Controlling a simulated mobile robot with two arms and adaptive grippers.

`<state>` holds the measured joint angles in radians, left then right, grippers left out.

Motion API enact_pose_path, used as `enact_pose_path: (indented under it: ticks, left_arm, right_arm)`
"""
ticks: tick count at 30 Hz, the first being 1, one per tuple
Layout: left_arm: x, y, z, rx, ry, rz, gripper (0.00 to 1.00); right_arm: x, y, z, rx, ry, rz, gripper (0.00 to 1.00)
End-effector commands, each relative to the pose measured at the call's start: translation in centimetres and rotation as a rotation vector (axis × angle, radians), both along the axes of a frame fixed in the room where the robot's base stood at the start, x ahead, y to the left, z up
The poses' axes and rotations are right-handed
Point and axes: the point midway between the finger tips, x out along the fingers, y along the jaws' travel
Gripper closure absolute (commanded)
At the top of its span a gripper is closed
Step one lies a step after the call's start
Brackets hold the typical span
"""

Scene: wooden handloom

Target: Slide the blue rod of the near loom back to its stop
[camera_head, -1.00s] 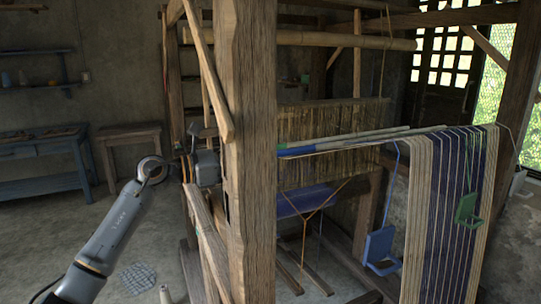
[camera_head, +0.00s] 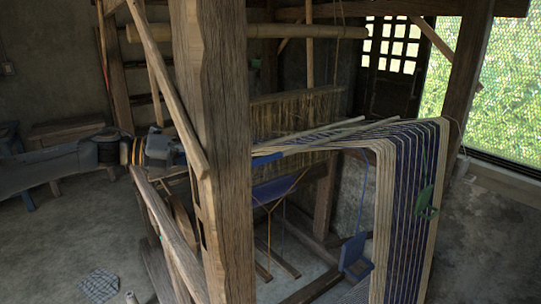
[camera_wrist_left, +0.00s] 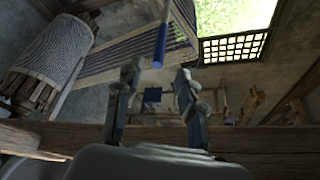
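The blue rod (camera_head: 266,159) shows in the head view as a short blue length just right of the front post, at the near edge of the striped warp. Its left part is hidden by the post. In the left wrist view the blue rod (camera_wrist_left: 161,42) points down into the gap above my fingertips, with its end clear of both. My left gripper (camera_wrist_left: 156,82) is open and empty, its fingers spread apart. In the head view my left gripper (camera_head: 177,154) is just left of the post, partly hidden by it. My right gripper is out of view.
The thick front post (camera_head: 215,150) and a slanted brace (camera_head: 165,85) stand close to my left gripper. A wooden beam (camera_wrist_left: 235,138) crosses low in the wrist view. A cloth-wrapped roller (camera_wrist_left: 55,55) is at left. Blue (camera_head: 353,253) and green (camera_head: 424,202) pieces hang by the warp.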

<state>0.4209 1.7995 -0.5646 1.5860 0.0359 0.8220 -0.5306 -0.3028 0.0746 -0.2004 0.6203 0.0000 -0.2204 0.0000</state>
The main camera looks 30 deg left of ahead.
Motion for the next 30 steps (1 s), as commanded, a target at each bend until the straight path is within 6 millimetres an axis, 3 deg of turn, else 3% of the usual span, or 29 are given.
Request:
enact_pose_path:
  ticks: [18,30]
  left_arm:
    - [6.5,-5.9,-1.1,-0.005,-0.008,-0.003,0.61]
    - [9.5,-8.4,-2.6,0.001,-0.005,-0.001,0.61]
  right_arm:
    - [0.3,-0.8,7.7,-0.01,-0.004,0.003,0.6]
    - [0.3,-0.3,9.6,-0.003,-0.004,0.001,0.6]
